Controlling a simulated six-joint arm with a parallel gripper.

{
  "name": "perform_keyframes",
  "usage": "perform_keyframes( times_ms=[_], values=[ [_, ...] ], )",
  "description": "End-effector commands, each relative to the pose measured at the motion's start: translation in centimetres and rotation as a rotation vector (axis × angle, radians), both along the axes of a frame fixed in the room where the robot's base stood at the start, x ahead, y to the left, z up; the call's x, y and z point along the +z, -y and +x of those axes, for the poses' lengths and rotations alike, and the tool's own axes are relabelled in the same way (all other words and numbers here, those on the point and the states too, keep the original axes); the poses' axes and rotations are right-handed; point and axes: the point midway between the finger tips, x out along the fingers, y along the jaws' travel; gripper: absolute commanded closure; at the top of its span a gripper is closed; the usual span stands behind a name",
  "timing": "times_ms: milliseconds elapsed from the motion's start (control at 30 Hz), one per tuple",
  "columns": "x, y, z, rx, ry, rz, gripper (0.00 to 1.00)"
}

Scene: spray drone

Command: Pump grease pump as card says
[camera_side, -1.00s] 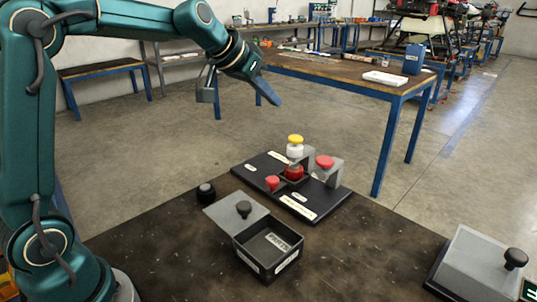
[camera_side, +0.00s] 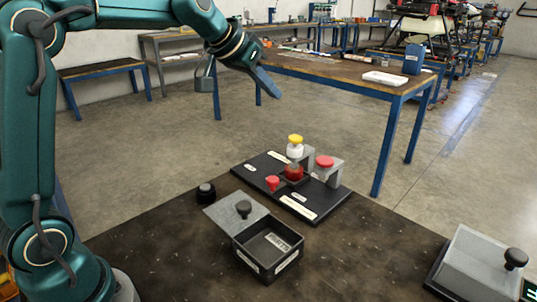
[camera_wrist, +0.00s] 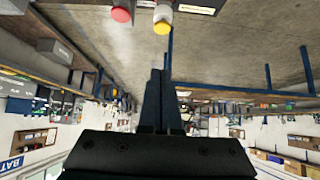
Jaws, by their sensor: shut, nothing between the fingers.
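A black base plate (camera_side: 322,204) on the dark table carries a white bottle-like part with a yellow cap (camera_side: 295,139) above a red cup (camera_side: 293,172). Beside it are a red knob on a grey block (camera_side: 325,161) and a smaller red knob (camera_side: 272,183). I cannot tell which part is the grease pump. The plate has white labels, too small to read. My gripper (camera_side: 278,95) is shut and empty, high above and behind the plate. The wrist view shows its fingers (camera_wrist: 158,75) together, with the yellow cap (camera_wrist: 162,27) and red knob (camera_wrist: 121,14) upside down near the top.
A grey knobbed cover (camera_side: 476,264) is at right. The table between is clear.

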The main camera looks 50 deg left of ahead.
Motion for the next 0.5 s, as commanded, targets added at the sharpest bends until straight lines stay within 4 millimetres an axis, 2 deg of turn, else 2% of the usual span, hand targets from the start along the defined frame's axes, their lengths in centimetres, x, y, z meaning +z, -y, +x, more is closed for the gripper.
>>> perform_keyframes(
  times_ms=[167, 500],
  values=[
    [-0.8, 0.0, 0.7, -0.001, -0.002, -0.001, 1.0],
    [-4.8, 0.1, 4.7, -0.001, -0.004, -0.001, 1.0]
  ],
)
